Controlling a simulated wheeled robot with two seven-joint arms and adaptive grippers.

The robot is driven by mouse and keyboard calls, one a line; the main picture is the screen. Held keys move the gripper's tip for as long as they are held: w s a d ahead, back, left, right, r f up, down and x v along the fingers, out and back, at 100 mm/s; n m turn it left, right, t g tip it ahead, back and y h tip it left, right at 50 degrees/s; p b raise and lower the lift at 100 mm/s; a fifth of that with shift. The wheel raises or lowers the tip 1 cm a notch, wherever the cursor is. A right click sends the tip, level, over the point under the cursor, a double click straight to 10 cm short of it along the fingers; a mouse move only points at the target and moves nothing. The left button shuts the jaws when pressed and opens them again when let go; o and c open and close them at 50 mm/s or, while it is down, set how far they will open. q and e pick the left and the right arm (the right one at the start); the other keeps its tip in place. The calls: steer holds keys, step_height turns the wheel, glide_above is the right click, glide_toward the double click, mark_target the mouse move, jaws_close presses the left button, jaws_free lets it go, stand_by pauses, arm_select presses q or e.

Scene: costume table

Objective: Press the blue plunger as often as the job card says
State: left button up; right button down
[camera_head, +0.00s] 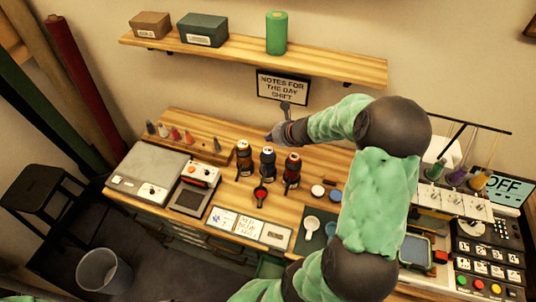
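Three pump bottles stand in a row on the wooden bench. The middle one has a dark bluish top, which appears to be the blue plunger (267,152). The left bottle (244,158) has an orange-brown band, and the right one (292,170) looks red-brown. White cards lie at the bench's front; one with handwriting (248,227) may be the job card, but its text is too small to read surely. My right gripper (275,132) is behind and above the bottles, apparently apart from the plunger. Its finger opening is unclear. My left gripper is out of view.
Small colored cones (175,133) stand at the back left, near a grey scale (149,172). A wall shelf (330,62) hangs above. A button panel (488,255) is at the right. My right arm hides part of the bench.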

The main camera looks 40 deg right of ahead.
mark_target(267, 148)
steer(key=shift+f+b, duration=1.45)
steer(key=shift+f, duration=0.4)
steer(key=shift+f+b, duration=0.45)
steer(key=shift+f+b, duration=0.8)
stand_by(1.0)
steer(key=shift+r, duration=0.15)
steer(key=shift+r+p, duration=1.05)
steer(key=shift+r, duration=0.05)
step_height(267, 148, up, 5)
steer(key=p, duration=0.4)
